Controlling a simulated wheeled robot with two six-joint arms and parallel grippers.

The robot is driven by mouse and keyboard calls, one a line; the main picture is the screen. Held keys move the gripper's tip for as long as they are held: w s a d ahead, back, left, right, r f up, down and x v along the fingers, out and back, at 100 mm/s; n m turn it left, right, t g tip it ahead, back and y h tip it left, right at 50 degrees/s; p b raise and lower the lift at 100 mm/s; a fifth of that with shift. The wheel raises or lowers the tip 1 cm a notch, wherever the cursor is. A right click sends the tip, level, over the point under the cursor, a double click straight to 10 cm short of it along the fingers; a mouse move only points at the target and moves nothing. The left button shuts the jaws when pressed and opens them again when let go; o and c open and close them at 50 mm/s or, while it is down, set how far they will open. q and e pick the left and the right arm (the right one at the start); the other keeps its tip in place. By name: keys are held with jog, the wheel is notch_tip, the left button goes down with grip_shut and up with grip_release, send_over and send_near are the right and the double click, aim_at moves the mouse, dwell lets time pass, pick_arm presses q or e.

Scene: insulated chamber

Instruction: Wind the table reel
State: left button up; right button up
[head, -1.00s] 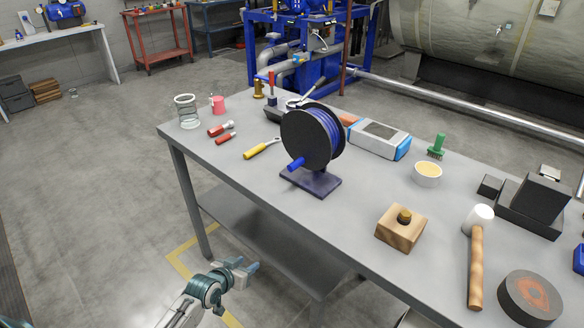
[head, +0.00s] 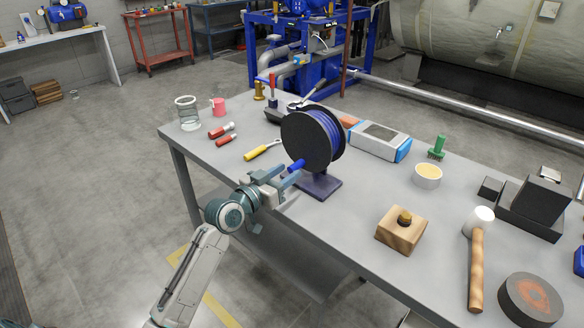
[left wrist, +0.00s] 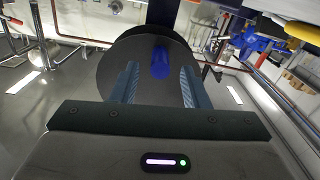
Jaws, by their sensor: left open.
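The table reel (head: 313,137) stands on the grey table, with black round flanges and blue hose wound between them. Its dark base plate (head: 318,186) rests on the tabletop. A blue handle (head: 296,166) sticks out from the near flange, low on its left side. My left gripper (head: 286,176) is open at the table's near edge, just below and in front of the handle. In the left wrist view the blue handle (left wrist: 160,63) lies between the two open fingers (left wrist: 158,87), with the black flange behind it. I cannot tell whether the fingers touch it. My right gripper is not in view.
A yellow screwdriver (head: 262,150) lies left of the reel. A blue and white box (head: 380,141) lies behind it to the right. A wooden block (head: 401,231) and a mallet (head: 476,262) are on the right.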

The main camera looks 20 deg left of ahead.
pick_arm(q)
jog(key=shift+x, duration=1.15)
jog(key=shift+w+d, duration=0.1)
jog(key=shift+w, duration=0.25)
jog(key=c, duration=0.8)
grip_shut()
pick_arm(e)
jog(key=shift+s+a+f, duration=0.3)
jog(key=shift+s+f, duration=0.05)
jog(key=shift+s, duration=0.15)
